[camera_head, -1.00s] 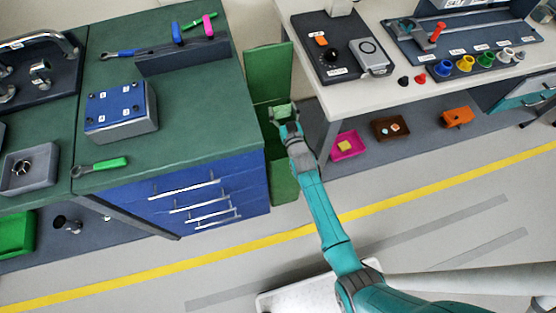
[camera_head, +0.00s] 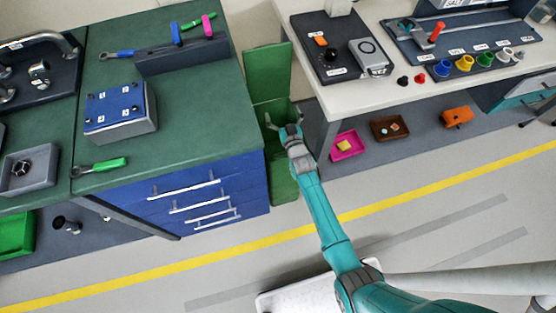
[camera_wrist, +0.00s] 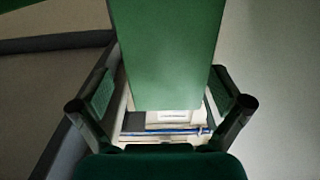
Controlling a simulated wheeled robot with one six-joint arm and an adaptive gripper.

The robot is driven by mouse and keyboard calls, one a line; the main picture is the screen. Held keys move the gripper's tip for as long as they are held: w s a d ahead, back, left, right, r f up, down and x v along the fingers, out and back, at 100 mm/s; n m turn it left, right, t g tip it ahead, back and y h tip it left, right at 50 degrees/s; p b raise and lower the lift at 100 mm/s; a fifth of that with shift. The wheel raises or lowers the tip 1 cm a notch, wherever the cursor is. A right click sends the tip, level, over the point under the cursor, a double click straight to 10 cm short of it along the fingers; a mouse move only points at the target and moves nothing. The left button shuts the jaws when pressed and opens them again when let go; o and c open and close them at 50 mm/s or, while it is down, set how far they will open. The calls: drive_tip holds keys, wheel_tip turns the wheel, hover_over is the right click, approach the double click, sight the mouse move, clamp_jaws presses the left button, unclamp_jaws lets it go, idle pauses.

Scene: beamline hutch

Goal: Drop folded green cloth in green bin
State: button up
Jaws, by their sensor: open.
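The green bin (camera_head: 283,186) stands in the gap between the two benches, with its green lid (camera_head: 267,72) raised at the back. My gripper (camera_head: 283,118) is over the bin's mouth, with its fingers spread and nothing between them in the head view. In the wrist view my gripper (camera_wrist: 165,104) is also open. A flat green panel, probably the lid, fills the middle there, with pale and blue-edged items below it. The folded green cloth is not clearly visible in either current view. I cannot tell whether it lies among the items below.
The green-topped bench (camera_head: 190,110) with blue drawers is close on the left. The pale-topped bench (camera_head: 420,75) is close on the right, with a pink tray (camera_head: 347,146) on its lower shelf. The floor in front is open, crossed by a yellow line (camera_head: 400,198).

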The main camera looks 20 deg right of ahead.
wheel_tip(320, 180, up, 10)
idle(0.6)
drive_tip(key=shift+s+f, duration=0.1)
drive_tip(key=s+f+g, duration=0.1)
drive_tip(key=s+f, duration=0.1)
drive_tip(key=s, duration=1.3)
drive_tip(key=s+f+g, duration=0.1)
drive_tip(key=s+f, duration=0.2)
drive_tip(key=s, duration=1.2)
drive_tip(key=s+r, duration=0.7)
drive_tip(key=s, duration=0.4)
drive_tip(key=s+r+g, duration=0.1)
drive_tip(key=s+r, duration=0.6)
drive_tip(key=s, duration=0.5)
drive_tip(key=shift+s+r, duration=0.15)
drive_tip(key=shift+r, duration=0.05)
